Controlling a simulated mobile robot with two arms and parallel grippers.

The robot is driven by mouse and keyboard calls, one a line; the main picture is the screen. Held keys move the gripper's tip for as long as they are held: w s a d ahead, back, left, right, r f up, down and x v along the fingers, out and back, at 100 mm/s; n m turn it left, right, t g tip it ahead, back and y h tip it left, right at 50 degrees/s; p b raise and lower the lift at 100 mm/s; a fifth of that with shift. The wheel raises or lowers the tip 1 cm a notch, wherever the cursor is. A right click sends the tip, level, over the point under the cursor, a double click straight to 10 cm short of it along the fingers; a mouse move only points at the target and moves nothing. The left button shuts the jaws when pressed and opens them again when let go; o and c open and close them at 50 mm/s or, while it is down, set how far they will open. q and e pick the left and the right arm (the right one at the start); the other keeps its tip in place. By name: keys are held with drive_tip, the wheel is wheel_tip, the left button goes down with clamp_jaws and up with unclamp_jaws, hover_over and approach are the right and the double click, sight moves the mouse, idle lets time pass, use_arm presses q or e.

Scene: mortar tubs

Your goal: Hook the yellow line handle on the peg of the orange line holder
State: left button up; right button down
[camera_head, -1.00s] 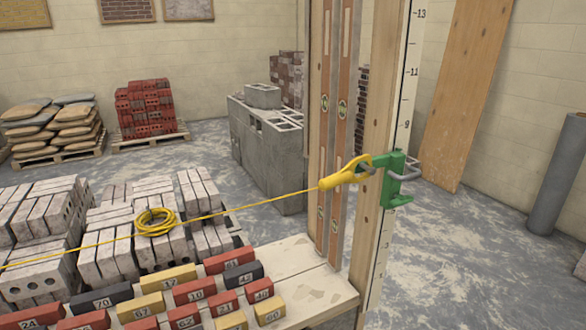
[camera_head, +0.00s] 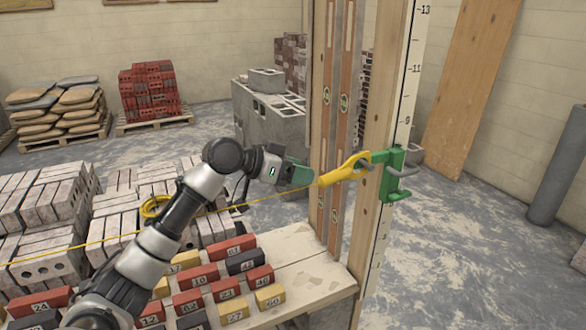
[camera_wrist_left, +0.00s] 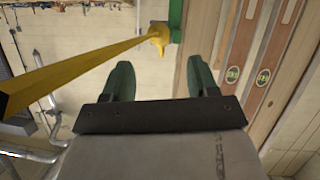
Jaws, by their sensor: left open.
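The yellow line handle (camera_head: 343,172) is at the green line holder (camera_head: 392,178) on the wooden post. Its loop appears to be around the holder's grey peg, left of the green body. The taut yellow line (camera_head: 275,196) runs left from the handle. No orange line holder shows. My left gripper (camera_head: 300,174) is open and empty, just left of the handle and apart from it. In the left wrist view, the handle (camera_wrist_left: 160,36) and a green edge of the holder (camera_wrist_left: 175,19) lie beyond the open fingers (camera_wrist_left: 161,76). My right gripper is not in view.
The wooden post (camera_head: 368,115) and spirit levels (camera_head: 345,95) stand close beside my left gripper. Numbered bricks (camera_head: 232,289) cover much of the board (camera_head: 318,281) below. A coil of yellow line (camera_head: 153,206) lies on grey bricks, partly behind my arm.

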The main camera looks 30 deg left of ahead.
sight(330, 173)
use_arm(q)
drive_tip(key=p+x, duration=0.2)
drive_tip(key=x, duration=0.6)
drive_tip(key=shift+w+d+f, duration=0.1)
drive_tip(key=shift+w+d, duration=0.15)
drive_tip(key=shift+w, duration=0.05)
drive_tip(key=shift+w+d+f, duration=0.35)
drive_tip(key=shift+w+d, duration=0.05)
drive_tip(key=shift+w, duration=0.05)
drive_tip(key=shift+c, duration=0.3)
drive_tip(key=c, duration=0.9)
drive_tip(key=shift+p, duration=0.3)
drive_tip(key=shift+c, duration=0.2)
drive_tip(key=shift+w+d+r, duration=0.1)
drive_tip(key=shift+r, duration=0.05)
drive_tip(key=shift+w+d+r, duration=0.2)
drive_tip(key=shift+w+d, duration=0.1)
drive_tip(key=shift+w, duration=0.05)
drive_tip(key=shift+d, duration=0.1)
